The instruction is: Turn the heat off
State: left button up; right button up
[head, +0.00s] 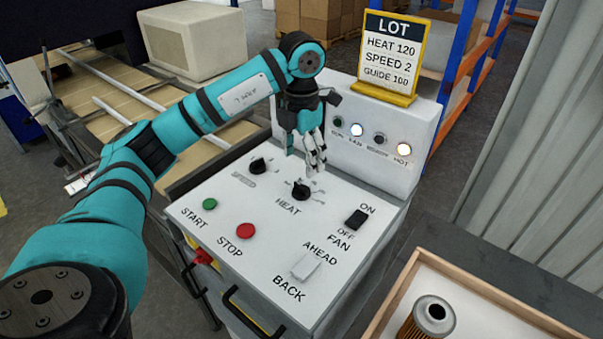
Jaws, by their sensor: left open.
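The control panel (225,200) is a white sloped top. The black HEAT knob (301,190) sits near its middle, with small markings around it that are too small to read. My left gripper (316,168) is open and points down just above and behind the HEAT knob. I cannot tell whether its fingers touch the knob. My right gripper is out of view.
The speed knob (258,166), green START button (209,204), red STOP button (246,231), black FAN switch (355,219) and white AHEAD/BACK switch (306,265) surround the HEAT knob. A LOT sign (391,55) stands on top. A filter cartridge (431,317) lies in a wooden tray (500,294).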

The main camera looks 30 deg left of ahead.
pick_arm(q)
jog(key=shift+r, duration=1.9)
